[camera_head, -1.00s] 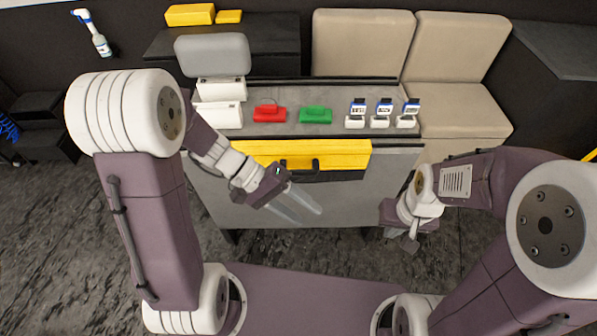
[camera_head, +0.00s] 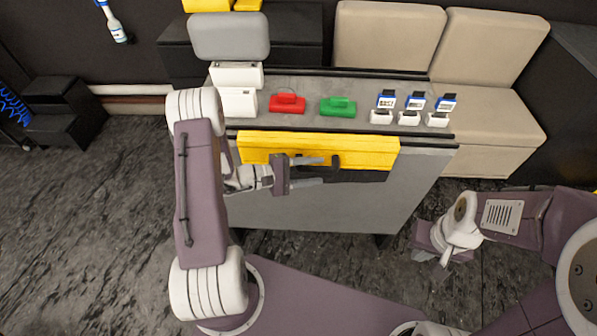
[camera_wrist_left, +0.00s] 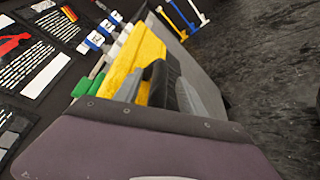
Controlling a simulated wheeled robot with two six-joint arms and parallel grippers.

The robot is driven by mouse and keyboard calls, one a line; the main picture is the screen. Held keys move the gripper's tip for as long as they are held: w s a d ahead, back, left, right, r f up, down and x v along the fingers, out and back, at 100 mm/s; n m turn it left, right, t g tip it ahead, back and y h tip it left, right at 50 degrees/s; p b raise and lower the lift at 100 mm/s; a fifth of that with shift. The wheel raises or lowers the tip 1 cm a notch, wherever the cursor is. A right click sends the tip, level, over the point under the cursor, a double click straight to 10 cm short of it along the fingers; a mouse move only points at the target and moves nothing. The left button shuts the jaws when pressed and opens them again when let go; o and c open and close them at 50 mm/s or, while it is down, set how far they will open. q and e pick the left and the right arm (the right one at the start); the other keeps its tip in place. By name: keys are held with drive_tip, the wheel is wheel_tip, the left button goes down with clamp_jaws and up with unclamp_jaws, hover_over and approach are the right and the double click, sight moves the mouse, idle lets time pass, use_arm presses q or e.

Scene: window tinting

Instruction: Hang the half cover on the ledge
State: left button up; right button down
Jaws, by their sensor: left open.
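A yellow piece (camera_head: 310,147) with a black handle (camera_head: 345,163) lies along the front edge of the grey table; it looks like the half cover. It also shows in the left wrist view (camera_wrist_left: 139,58). My left gripper (camera_head: 323,170) is open in front of it, its fingers pointing right at the handle. In the left wrist view, the black handle (camera_wrist_left: 167,85) shows between the two grey fingers; contact cannot be told. My right gripper (camera_head: 438,262) hangs low at the right, away from the table; its jaws are too unclear to read. I cannot pick out a separate ledge.
The grey table (camera_head: 345,210) carries a red item (camera_head: 287,104), a green item (camera_head: 338,108), several small blue-and-white devices (camera_head: 415,101) and a white stand (camera_head: 237,101). A beige seat (camera_head: 490,120) stands behind at the right. The dark floor (camera_head: 80,220) at the left is clear.

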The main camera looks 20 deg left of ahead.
sight(323, 168)
use_arm(q)
drive_tip(key=shift+x, duration=1.5)
clamp_jaws()
drive_tip(key=shift+r+p, duration=1.05)
drive_tip(key=shift+r, duration=0.4)
drive_tip(key=s+d+b, duration=0.1)
drive_tip(key=s+d, duration=0.1)
drive_tip(key=s, duration=0.5)
drive_tip(key=shift+s, duration=0.35)
